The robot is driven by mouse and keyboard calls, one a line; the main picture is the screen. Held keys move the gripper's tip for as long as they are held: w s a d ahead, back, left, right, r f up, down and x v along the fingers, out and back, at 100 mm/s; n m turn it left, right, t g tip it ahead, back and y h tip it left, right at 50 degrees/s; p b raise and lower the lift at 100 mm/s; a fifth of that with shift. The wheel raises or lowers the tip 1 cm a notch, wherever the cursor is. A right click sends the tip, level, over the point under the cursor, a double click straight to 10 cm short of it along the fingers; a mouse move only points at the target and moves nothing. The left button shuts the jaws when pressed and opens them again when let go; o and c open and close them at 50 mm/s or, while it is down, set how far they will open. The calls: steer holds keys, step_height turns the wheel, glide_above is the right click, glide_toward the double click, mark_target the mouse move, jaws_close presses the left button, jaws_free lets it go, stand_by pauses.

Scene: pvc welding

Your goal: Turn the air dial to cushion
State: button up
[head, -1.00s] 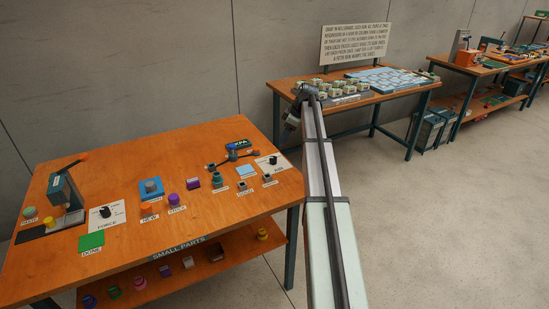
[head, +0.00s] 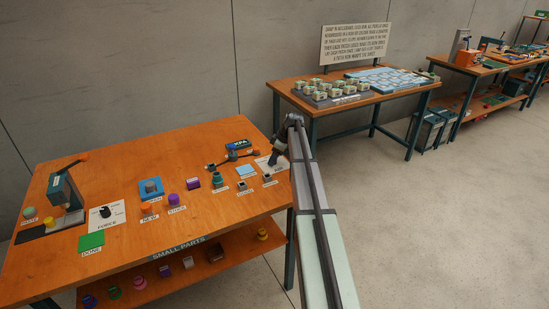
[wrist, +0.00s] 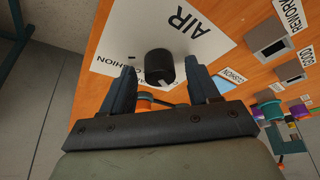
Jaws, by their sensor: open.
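In the wrist view my gripper (wrist: 163,82) is open, with one dark finger on each side of the knob and a visible gap on each side. I cannot tell how far above the card the fingertips are. A pale mark shows on the knob's lower edge. In the head view my gripper (head: 279,150) is over the right end of the orange table and hides the knob; part of the white card (head: 263,163) shows.
In the wrist view, grey holders (wrist: 265,37) lie to the right.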

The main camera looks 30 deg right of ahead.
steer(key=shift+f, duration=0.1)
steer(key=shift+c, duration=0.2)
steer(key=c, duration=1)
steer(key=m, duration=0.2)
steer(key=m+h, duration=0.1)
steer(key=m+t, duration=0.1)
steer(key=m, duration=0.1)
steer(key=shift+s+a+m+h, duration=0.1)
steer(key=shift+a+m+h, duration=0.2)
steer(key=shift+h, duration=0.1)
steer(key=m+h, duration=0.1)
steer(key=m, duration=0.2)
steer(key=m+h, duration=0.1)
steer(key=m, duration=0.2)
steer(key=shift+h, duration=0.3)
steer(key=m+h, duration=0.1)
steer(key=m, duration=0.2)
steer(key=m+g+h, duration=0.1)
steer(key=m, duration=0.2)
steer(key=shift+w+a+m, duration=0.2)
steer(key=shift+m, duration=0.1)
steer(key=m+g, duration=0.1)
steer(key=m, duration=0.1)
steer(key=m+g+h, duration=0.1)
steer(key=m, duration=0.2)
steer(key=shift+w+m, duration=0.1)
steer(key=shift+m, duration=0.2)
